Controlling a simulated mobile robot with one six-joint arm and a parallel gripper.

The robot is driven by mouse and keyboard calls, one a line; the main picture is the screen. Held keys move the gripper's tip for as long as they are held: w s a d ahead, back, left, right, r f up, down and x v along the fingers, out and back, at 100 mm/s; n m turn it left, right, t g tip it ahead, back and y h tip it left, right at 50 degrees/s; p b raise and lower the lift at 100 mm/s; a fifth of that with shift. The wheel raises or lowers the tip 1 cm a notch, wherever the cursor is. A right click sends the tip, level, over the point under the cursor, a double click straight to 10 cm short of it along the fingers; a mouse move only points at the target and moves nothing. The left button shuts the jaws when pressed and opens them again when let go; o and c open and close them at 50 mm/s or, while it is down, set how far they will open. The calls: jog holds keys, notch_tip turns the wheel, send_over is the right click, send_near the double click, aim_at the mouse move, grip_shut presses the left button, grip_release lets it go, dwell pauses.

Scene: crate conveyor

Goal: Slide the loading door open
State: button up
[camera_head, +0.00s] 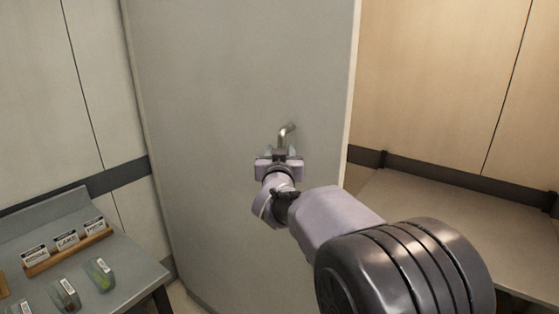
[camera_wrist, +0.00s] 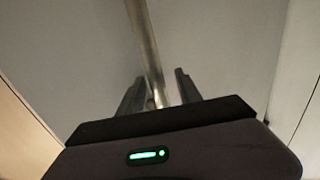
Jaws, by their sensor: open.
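The loading door (camera_head: 220,80) is a tall grey panel filling the middle of the head view. Its right edge is pale, and a lit, beige-walled space shows beyond it. A metal bar handle (camera_head: 285,134) with a bent top stands out from the door. My gripper (camera_head: 279,153) is at the lower part of the handle. In the wrist view the handle (camera_wrist: 148,50) runs down between the two dark fingers of my gripper (camera_wrist: 160,88), which are apart. A gap shows on each side of the bar; contact cannot be told. The door (camera_wrist: 225,50) lies behind it.
A grey table (camera_head: 130,265) stands at lower left with a wooden holder (camera_head: 68,250) of labelled cards and several small packets. A dark rail (camera_head: 110,179) runs along the left wall. A pale counter (camera_head: 440,215) lies right of the door's edge.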

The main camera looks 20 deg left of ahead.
jog(key=v, duration=1.7)
jog(key=s+d+f+m+g, duration=0.25)
jog(key=s+d, duration=0.25)
jog(key=d, duration=0.3)
jog(key=s+d+f+m+g, duration=0.15)
jog(key=s+d+g, duration=0.25)
jog(key=d, duration=0.4)
jog(key=s+d+f+m+g, duration=0.1)
jog(key=s+d+f, duration=0.2)
jog(key=s, duration=0.3)
jog(key=s+d+f+m+g+h+b, duration=0.1)
jog(key=s+d+f+g, duration=0.1)
jog(key=s, duration=0.4)
jog(key=s+d+f+m+g+h, duration=0.1)
jog(key=s+d+f+g, duration=0.1)
jog(key=s+d+f, duration=0.2)
jog(key=s, duration=0.2)
jog(key=shift+s+d+f, duration=0.3)
jog(key=shift+s+f, duration=0.05)
